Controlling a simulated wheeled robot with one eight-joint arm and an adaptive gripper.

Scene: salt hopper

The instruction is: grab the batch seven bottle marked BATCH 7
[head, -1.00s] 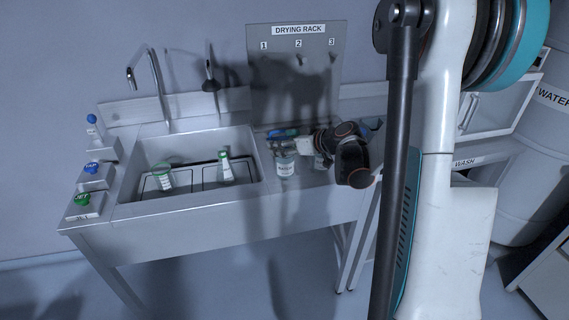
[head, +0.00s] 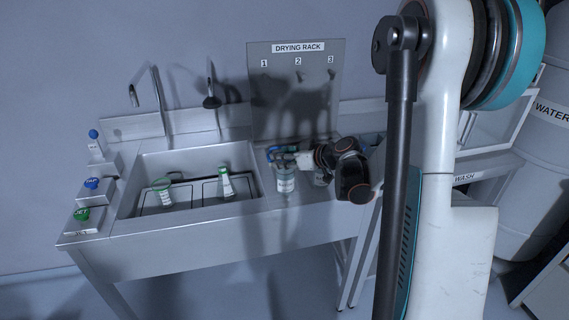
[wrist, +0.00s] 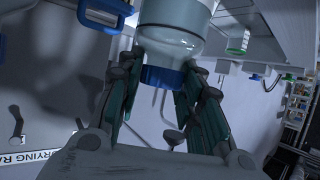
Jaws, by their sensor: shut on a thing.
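A clear bottle with a white label (head: 286,184) and a blue cap (wrist: 165,77) is at the counter right of the sink, below the drying rack. The label's writing is too small to read surely. My gripper (head: 282,156) comes in from the right at its top. In the wrist view, the fingers (wrist: 168,92) are shut on the bottle's capped neck, one on each side. The bottle body (wrist: 180,42) shows beyond the fingers. I cannot tell whether its base touches the counter.
Two green-marked bottles stand tilted in the sink (head: 195,206): one left (head: 162,191), one right (head: 226,184). Another clear vessel (head: 321,177) is close right of the held bottle. The drying rack (head: 297,90) rises behind. Coloured buttons (head: 82,214) line the left side.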

